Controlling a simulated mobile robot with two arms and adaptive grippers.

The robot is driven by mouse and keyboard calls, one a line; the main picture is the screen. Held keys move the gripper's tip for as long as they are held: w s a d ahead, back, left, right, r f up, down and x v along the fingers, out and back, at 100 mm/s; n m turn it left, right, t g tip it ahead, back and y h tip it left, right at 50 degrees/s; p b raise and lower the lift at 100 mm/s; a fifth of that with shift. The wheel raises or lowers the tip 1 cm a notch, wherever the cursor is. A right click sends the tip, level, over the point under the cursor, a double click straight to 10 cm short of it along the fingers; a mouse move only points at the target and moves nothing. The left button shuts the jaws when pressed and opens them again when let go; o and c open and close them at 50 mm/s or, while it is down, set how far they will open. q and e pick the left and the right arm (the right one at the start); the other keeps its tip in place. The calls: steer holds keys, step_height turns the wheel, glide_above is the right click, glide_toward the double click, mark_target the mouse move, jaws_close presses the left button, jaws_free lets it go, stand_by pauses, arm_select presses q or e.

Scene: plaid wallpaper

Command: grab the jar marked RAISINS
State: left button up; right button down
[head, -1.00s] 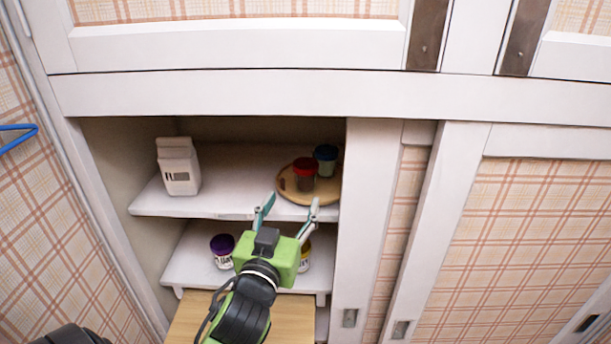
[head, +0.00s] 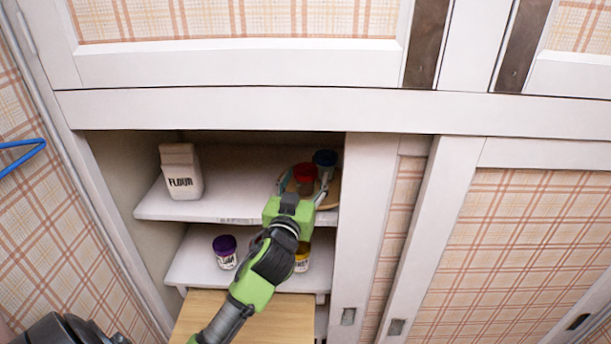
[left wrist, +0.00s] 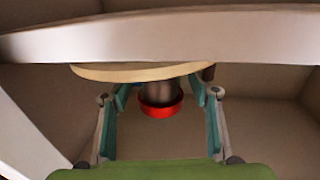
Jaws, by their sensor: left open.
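A jar with a red lid (head: 305,173) stands on a round wooden board (head: 328,199) at the right of the upper shelf. No lettering can be read on it, so I cannot tell whether it is marked RAISINS. A blue-lidded jar (head: 325,160) stands behind it to the right. My left gripper (head: 303,186) is open in front of the red-lidded jar. In the left wrist view the red lid (left wrist: 160,106) shows between the open fingers, with the wooden board (left wrist: 100,73) seen too; contact is not clear. My right gripper is not in view.
A white FLOUR carton (head: 181,173) stands at the upper shelf's left. The lower shelf holds a purple-lidded jar (head: 225,250) and a yellow jar (head: 302,260) partly behind my arm. The cabinet's white upright (head: 362,230) is close on the right. The upper shelf's middle is free.

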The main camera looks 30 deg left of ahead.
arm_select(q)
steer(key=shift+w, duration=0.15)
steer(key=c, duration=1.3)
steer(key=shift+r, duration=0.1)
steer(key=shift+c, duration=0.2)
